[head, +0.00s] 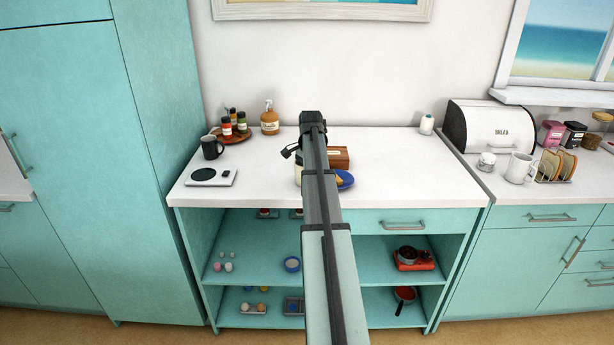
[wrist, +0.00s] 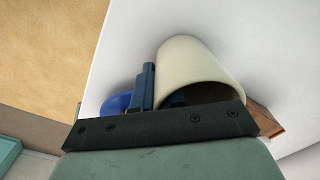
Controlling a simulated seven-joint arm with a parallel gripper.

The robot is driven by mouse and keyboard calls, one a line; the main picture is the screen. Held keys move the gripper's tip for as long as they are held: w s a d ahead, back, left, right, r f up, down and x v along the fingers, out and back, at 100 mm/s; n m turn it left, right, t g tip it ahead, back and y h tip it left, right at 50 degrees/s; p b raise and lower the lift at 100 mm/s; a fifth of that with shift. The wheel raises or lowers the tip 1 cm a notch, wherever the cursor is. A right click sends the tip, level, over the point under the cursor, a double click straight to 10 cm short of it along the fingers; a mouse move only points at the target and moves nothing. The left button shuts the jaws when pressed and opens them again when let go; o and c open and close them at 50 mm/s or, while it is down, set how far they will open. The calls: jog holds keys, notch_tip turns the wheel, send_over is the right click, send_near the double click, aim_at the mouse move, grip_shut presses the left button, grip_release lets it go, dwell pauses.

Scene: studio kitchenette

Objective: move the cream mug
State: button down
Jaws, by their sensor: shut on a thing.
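The cream mug (wrist: 200,68) fills the middle of the wrist view, its open mouth facing my gripper. My gripper (wrist: 163,93) is shut on the mug's wall, with one blue finger outside it and the other partly seen inside the mouth. In the head view my arm hides most of the gripper and mug; only a small cream strip of the mug (head: 298,174) shows left of the arm, over the white counter (head: 260,185). I cannot tell whether the mug touches the counter.
A blue plate (head: 345,180) and a wooden box (head: 338,157) are close to the right of my arm.

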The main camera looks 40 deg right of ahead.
jog(key=c, duration=1.1)
grip_release()
jog(key=r, duration=1.3)
jog(key=shift+s+r, duration=0.2)
jog(key=shift+r, duration=0.2)
